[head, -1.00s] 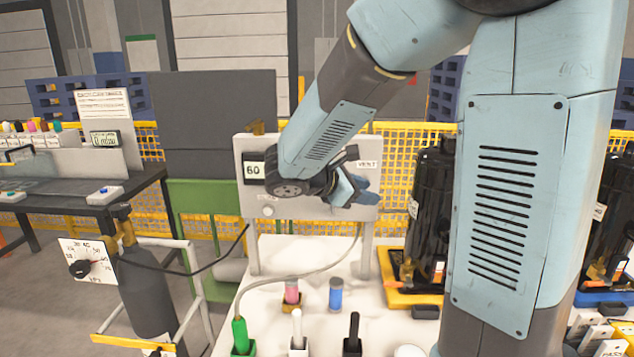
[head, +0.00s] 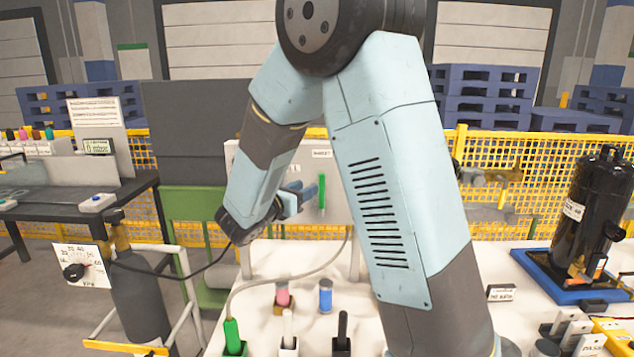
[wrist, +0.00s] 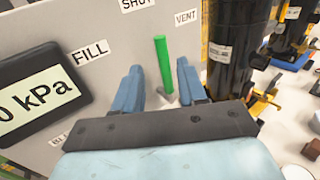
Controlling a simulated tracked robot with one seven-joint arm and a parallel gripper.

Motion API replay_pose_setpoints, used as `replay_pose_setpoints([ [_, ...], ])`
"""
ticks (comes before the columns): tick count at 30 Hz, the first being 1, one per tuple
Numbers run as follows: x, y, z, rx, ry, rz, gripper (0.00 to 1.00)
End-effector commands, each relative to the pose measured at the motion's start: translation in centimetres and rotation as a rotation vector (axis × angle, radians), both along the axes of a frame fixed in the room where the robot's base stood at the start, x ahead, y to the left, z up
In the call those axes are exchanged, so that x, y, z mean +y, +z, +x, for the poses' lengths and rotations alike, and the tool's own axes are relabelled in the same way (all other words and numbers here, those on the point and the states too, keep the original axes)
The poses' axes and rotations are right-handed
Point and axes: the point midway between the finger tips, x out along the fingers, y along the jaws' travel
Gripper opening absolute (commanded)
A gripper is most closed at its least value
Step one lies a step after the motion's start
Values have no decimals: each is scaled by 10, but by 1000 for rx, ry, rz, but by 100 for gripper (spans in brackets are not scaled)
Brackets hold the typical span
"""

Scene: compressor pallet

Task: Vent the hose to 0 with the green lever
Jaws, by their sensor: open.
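The green lever (head: 322,193) stands upright on the grey panel (head: 338,208). In the wrist view the lever (wrist: 164,65) lies between the FILL label (wrist: 90,52) on the left and the VENT label (wrist: 186,17) on the right, with the SHUT label (wrist: 137,3) above. My gripper (wrist: 160,78) is open, its blue fingers either side of the lever in the picture; whether they reach it in depth I cannot tell. In the head view my gripper (head: 303,194) is just left of the lever. The display (wrist: 38,95) is cut off; only "0 kPa" shows.
A grey hose (head: 290,278) runs from the panel to a green-handled fitting (head: 233,336) on the white table. Pink (head: 283,294) and blue (head: 326,295) vials stand below the panel. A black compressor (head: 592,215) stands at right on a blue base.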

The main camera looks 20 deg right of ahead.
Motion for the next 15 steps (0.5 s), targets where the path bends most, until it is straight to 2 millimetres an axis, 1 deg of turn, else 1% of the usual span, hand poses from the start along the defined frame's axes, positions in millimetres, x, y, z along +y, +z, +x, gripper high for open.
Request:
replay_pose_setpoints([
  [1,-8,0,6,1,-2,1,41],
  [6,-31,0,24,0,-2,0,41],
  [12,-54,0,43,0,-1,1,41],
  [15,-61,0,49,0,0,1,41],
])
